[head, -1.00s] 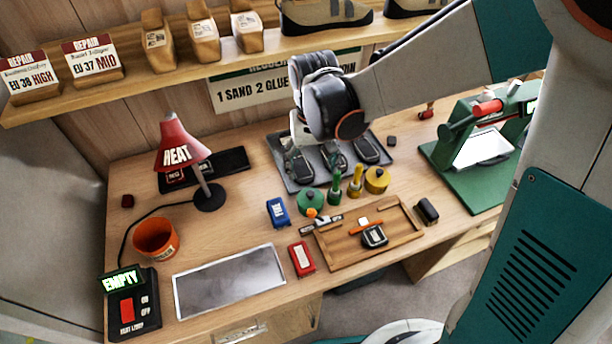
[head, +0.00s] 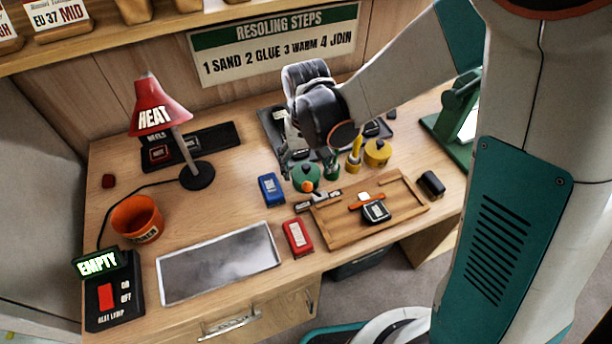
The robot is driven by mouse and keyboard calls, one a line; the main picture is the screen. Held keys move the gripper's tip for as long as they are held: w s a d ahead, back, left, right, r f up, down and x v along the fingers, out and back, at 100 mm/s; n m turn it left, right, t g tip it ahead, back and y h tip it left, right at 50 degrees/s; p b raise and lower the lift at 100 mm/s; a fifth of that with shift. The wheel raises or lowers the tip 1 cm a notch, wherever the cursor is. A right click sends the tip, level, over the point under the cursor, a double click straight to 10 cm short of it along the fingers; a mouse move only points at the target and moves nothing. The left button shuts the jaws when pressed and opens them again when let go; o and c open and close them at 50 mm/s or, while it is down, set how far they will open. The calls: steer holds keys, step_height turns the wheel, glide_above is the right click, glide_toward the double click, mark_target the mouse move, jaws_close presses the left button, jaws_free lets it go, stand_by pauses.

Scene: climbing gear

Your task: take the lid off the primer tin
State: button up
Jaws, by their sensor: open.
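Two lidded round tins stand at the back middle of the bench, a green tin (head: 306,179) and a yellow tin (head: 377,153), each with a knob on its lid. I cannot read a label that tells which is the primer tin. My gripper (head: 303,158) points down, open, just behind and above the green tin. I see nothing held in it, and whether a finger touches the tin cannot be told.
A wooden tray (head: 405,212) with a small dark block lies in front of the tins. A blue block (head: 271,188) and a red block (head: 297,238) stand to the left. A grey mat (head: 268,118) lies behind. The metal plate (head: 220,262) at the front is bare.

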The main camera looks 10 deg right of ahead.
steer(key=shift+f, duration=0.5)
steer(key=shift+c, duration=0.5)
steer(key=c, duration=0.6)
steer(key=shift+o, duration=0.2)
steer(key=shift+r, duration=0.15)
